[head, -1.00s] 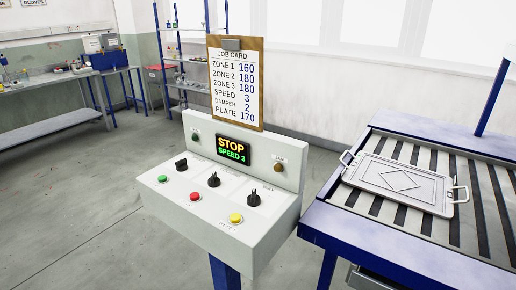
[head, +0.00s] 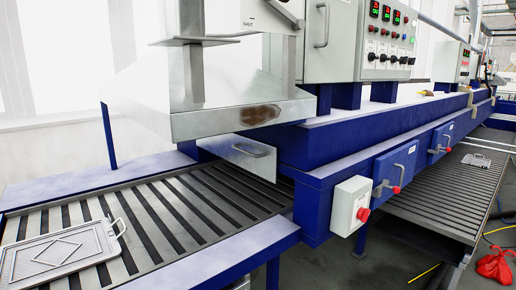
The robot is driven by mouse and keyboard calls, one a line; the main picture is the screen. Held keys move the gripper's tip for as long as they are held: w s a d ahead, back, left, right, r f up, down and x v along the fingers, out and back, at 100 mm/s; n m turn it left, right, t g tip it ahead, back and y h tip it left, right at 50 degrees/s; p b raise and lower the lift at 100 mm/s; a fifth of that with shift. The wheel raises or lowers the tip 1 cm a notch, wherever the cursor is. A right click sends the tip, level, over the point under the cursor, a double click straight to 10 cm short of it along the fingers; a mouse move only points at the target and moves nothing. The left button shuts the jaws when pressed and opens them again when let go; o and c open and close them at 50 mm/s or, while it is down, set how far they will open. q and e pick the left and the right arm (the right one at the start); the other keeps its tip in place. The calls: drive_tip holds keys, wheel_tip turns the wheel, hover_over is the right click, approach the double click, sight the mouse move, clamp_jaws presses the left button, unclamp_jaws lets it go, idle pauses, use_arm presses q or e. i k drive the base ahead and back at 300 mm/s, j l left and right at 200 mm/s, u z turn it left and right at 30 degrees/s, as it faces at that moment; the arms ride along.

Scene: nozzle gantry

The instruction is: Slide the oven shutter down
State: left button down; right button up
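A flat metal panel with a horizontal bar handle, which looks like the oven shutter (head: 240,160), hangs at the oven mouth beneath the metal hood (head: 210,118). It stands across the conveyor's far end. I cannot tell how much gap is under its lower edge. The blue oven body (head: 345,140) runs back to the right behind it. Neither of my grippers is in view.
A slatted conveyor (head: 185,215) with blue side rails leads to the oven, with a metal tray (head: 50,258) at its near left. A grey box with a red button (head: 350,205) juts from the oven's side. A control cabinet (head: 345,65) stands above. A red bag (head: 494,267) lies on the floor.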

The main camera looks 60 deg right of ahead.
sight(260, 159)
drive_tip(key=z, duration=1.5)
